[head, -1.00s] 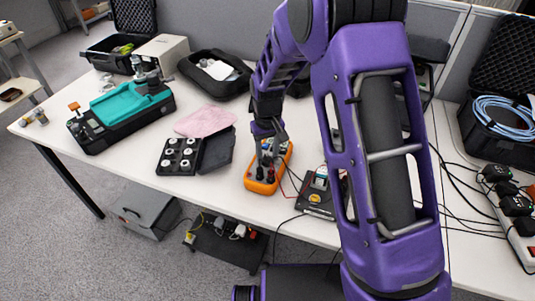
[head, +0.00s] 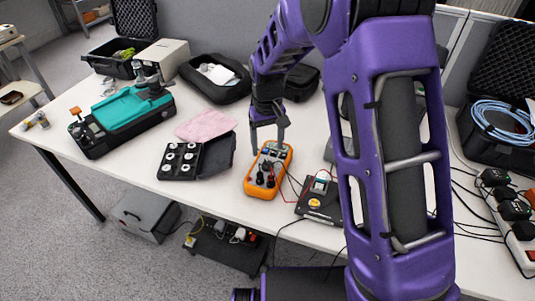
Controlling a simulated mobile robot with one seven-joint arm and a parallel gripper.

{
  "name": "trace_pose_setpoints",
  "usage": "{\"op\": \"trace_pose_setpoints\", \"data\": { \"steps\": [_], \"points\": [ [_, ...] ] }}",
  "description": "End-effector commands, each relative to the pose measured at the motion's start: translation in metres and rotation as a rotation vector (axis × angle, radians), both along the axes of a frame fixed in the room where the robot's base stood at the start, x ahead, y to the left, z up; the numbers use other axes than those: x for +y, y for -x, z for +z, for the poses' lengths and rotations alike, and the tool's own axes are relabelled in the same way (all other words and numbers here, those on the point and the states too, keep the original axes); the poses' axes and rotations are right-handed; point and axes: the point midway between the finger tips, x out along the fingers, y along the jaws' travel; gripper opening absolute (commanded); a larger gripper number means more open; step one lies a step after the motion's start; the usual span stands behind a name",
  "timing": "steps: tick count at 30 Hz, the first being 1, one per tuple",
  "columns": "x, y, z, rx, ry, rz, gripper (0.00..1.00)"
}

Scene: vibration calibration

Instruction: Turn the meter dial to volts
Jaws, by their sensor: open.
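An orange handheld meter (head: 267,171) lies on the white table near its front edge, with dark probe plugs and leads at its near end. Its dial is too small to read in the head view. My gripper (head: 269,143) points down over the far end of the meter with its two fingers apart and nothing between them. The fingertips are close to the meter's upper part; I cannot tell whether they touch it.
A black device with a yellow button (head: 317,200) sits right of the meter, joined by wires. A black case of white discs (head: 179,161) and a pink cloth (head: 206,125) lie to the left. A teal-topped machine (head: 124,115) stands farther left. The table's front edge is close.

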Motion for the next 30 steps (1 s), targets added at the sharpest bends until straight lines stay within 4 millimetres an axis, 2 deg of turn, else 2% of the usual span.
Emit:
{"op": "trace_pose_setpoints", "data": {
  "steps": [1, 6, 12, 18, 30],
  "points": [
    [0.000, -0.001, 0.017, -0.005, -0.002, 0.000, 0.75],
    [0.000, -0.001, 0.059, -0.004, -0.001, -0.001, 0.75],
    [0.000, 0.000, 0.096, -0.002, -0.001, 0.000, 0.75],
    [0.000, 0.000, 0.113, -0.001, 0.000, 0.000, 0.75],
    [0.000, 0.000, 0.114, 0.000, 0.000, 0.000, 0.75]
  ]
}}
